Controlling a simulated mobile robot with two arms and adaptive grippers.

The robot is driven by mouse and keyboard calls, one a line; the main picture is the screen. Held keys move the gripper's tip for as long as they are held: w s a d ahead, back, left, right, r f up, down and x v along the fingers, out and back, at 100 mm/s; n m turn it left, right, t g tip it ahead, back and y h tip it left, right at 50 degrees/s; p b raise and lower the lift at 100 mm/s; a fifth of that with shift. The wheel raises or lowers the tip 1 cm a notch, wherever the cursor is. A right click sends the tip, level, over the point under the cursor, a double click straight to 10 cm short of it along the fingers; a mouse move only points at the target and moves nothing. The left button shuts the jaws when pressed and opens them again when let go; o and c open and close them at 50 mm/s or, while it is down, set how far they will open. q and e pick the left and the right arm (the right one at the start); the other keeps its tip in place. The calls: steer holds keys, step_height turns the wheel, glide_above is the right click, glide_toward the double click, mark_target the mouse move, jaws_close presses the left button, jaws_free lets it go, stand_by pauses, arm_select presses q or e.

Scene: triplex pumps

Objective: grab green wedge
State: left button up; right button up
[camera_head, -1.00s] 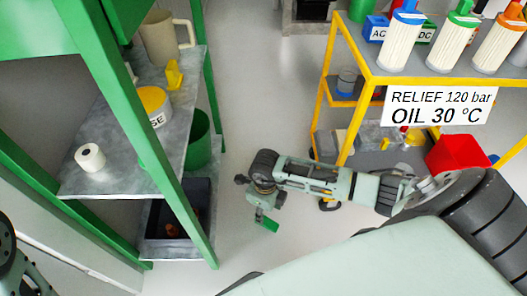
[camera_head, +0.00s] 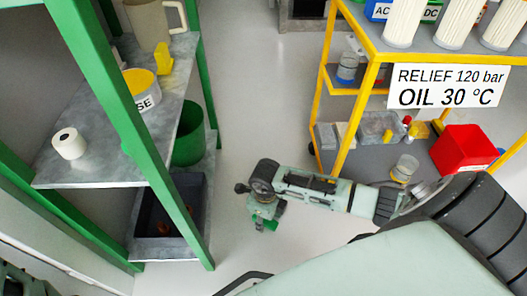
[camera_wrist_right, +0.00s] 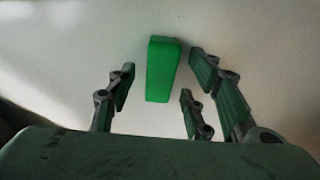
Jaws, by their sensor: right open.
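The green wedge (camera_wrist_right: 162,69) is a bright green block on the pale floor. In the right wrist view it lies between and slightly beyond my right gripper's fingers, with clear gaps on both sides. My right gripper (camera_wrist_right: 158,80) is open and empty. In the head view the right gripper (camera_head: 264,214) points down over the floor between the shelf and the cart. A bit of green (camera_head: 270,225) shows just below it, mostly hidden by the gripper.
A green-framed shelf (camera_head: 110,165) stands on the left with a white roll (camera_head: 69,143), a mug (camera_head: 150,25) and a dark bin (camera_head: 188,235). A yellow cart (camera_head: 345,120) with a red bin (camera_head: 463,150) stands right. The floor (camera_head: 258,110) between is clear.

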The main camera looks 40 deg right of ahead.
steer(key=shift+c, duration=0.5)
jaws_close()
steer(key=shift+r, duration=0.1)
